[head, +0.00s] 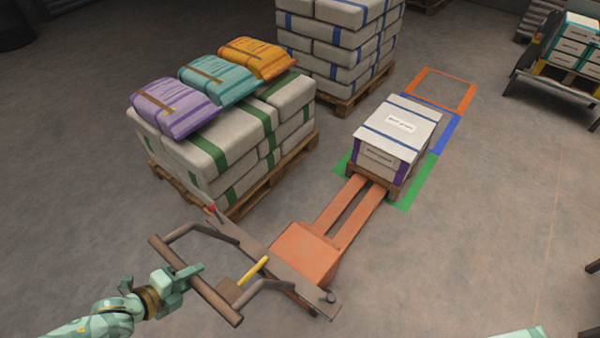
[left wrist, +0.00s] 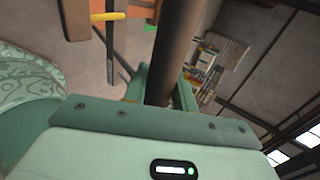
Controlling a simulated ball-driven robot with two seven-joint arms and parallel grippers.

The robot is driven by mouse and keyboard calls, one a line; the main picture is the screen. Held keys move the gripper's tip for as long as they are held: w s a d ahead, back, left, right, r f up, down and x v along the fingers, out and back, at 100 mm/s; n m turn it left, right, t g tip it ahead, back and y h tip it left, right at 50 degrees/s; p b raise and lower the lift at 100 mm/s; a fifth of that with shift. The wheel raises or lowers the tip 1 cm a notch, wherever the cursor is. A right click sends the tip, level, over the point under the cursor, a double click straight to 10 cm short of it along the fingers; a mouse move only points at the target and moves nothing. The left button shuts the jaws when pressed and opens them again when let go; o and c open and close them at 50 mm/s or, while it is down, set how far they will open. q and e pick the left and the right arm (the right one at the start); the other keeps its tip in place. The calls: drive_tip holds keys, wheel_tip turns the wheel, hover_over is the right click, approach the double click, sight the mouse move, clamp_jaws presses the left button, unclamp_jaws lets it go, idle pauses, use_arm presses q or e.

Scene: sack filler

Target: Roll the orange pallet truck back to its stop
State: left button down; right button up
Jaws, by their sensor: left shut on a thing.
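The orange pallet truck (head: 306,252) stands in the lower middle of the head view. Its two forks (head: 352,212) run away from me to a small wooden pallet (head: 382,186) carrying a white box load (head: 398,135); the fork tips are hidden beneath it. The truck's brown handle bar (head: 220,303) points toward me at the lower left. My left gripper (head: 184,281) is shut on this bar near its middle. In the left wrist view the dark bar (left wrist: 174,50) passes between the fingers. My right gripper is not in view. I cannot make out the stop.
Green floor marking (head: 418,185) surrounds the small pallet, with blue (head: 447,135) and orange (head: 446,73) outlines beyond. A sack stack (head: 222,150) with coloured sacks stands close left of the truck. Another stack (head: 340,45) is behind. The floor right of the truck is clear.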

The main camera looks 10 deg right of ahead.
use_arm(q)
drive_tip(key=s+a+p, duration=0.1)
drive_tip(key=s+a, duration=0.3)
idle(0.8)
drive_tip(key=shift+r, duration=0.1)
drive_tip(key=shift+c, duration=0.3)
unclamp_jaws()
drive_tip(key=shift+o, duration=0.3)
